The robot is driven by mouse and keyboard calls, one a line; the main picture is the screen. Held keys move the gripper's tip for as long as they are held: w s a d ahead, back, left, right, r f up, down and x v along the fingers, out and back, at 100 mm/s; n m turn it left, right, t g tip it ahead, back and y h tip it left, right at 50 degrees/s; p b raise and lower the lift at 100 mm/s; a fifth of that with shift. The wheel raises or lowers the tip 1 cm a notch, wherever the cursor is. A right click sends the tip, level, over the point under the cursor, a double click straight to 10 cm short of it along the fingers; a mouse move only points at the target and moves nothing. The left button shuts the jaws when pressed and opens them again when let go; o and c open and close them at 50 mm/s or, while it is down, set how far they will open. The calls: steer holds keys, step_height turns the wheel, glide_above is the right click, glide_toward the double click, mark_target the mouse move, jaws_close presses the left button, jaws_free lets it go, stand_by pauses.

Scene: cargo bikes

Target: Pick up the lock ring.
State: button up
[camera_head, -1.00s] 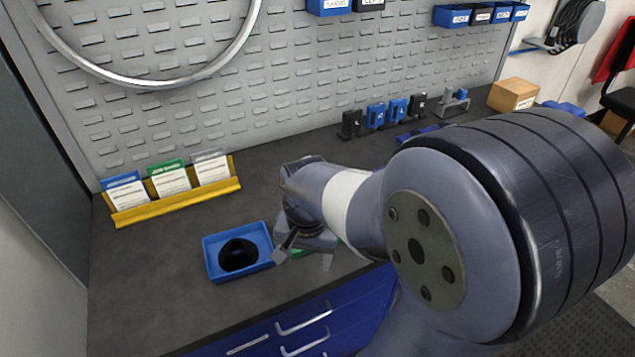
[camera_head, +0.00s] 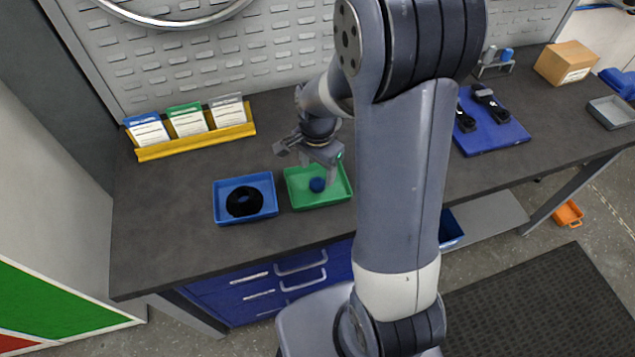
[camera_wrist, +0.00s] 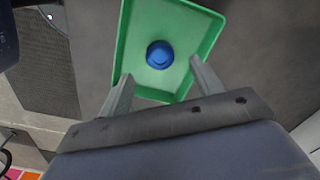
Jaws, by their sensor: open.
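A small round blue part (camera_head: 317,184), which looks like the lock ring, lies in a green tray (camera_head: 334,201) on the workbench. In the wrist view the blue part (camera_wrist: 160,55) shows a raised round centre and sits on the floor of the green tray (camera_wrist: 208,42). My gripper (camera_head: 306,165) is above the back of this tray, pointing down. In the wrist view my gripper (camera_wrist: 158,80) is open, its fingers apart and empty, with the blue part beyond and between the tips. A black ring-shaped part (camera_head: 244,201) lies in a blue tray (camera_head: 221,215) to the left.
A yellow card holder (camera_head: 195,144) stands at the back left of the workbench (camera_head: 165,240). A blue mat (camera_head: 500,138) with black items lies to the right, beyond my arm. A cardboard box (camera_head: 569,63) is farther right. Bare bench surrounds the two trays.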

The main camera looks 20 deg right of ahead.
mark_target(317, 183)
steer(key=shift+f+p, duration=0.5)
steer(key=shift+f, duration=1.95)
steer(key=shift+c, duration=0.3)
steer(key=c, duration=1)
steer(key=shift+r, duration=0.15)
